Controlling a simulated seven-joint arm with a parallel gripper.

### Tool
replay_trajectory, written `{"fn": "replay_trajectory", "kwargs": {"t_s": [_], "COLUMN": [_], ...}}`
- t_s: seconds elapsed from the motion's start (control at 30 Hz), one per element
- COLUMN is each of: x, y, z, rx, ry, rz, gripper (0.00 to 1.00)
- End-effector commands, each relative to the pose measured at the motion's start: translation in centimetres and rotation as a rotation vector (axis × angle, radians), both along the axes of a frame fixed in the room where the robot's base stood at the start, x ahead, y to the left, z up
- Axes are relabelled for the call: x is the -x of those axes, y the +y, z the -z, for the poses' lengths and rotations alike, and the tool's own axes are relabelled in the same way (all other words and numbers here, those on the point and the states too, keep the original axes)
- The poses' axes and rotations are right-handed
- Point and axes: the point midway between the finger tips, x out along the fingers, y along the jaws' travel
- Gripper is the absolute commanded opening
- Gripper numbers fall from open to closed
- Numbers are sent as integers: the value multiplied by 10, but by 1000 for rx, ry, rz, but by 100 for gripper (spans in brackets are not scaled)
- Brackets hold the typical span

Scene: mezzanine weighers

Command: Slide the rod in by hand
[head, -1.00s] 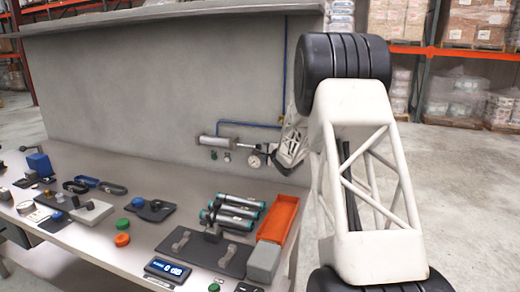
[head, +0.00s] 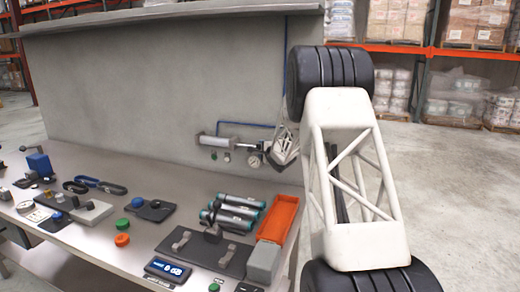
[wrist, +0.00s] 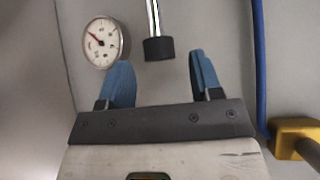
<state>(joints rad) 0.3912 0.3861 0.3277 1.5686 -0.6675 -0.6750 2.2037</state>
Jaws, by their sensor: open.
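The cylinder (head: 215,141) is a grey tube on the grey back panel, lying level, in the head view. Its bright rod sticks out to the right towards my gripper (wrist: 160,75). In the wrist view the shiny rod (wrist: 153,16) comes down from the top edge and ends in a black cap (wrist: 159,48). My gripper is open, its two blue fingers far apart. The cap shows between and level with the fingertips, with clear gaps on both sides; its depth is hard to judge. In the head view the fingers are too small to make out.
A round dial gauge (wrist: 103,43) sits close to the left finger. A blue hose (wrist: 261,65) and a yellow fitting (wrist: 296,128) are to the right. On the bench stand an orange tray (head: 277,219), teal-ended cylinders (head: 236,212) and a digital display (head: 167,269).

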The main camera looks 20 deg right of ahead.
Motion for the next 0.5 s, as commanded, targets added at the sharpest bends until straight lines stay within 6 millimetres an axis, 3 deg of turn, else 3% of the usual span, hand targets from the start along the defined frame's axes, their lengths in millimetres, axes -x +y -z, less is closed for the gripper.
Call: {"fn": "replay_trajectory", "kwargs": {"t_s": [0.2, 0.5], "x": [-20, -30], "y": [0, 0], "z": [3, 4], "rx": [0, 0], "ry": [0, 0], "rz": [0, 0], "gripper": [59, 59]}}
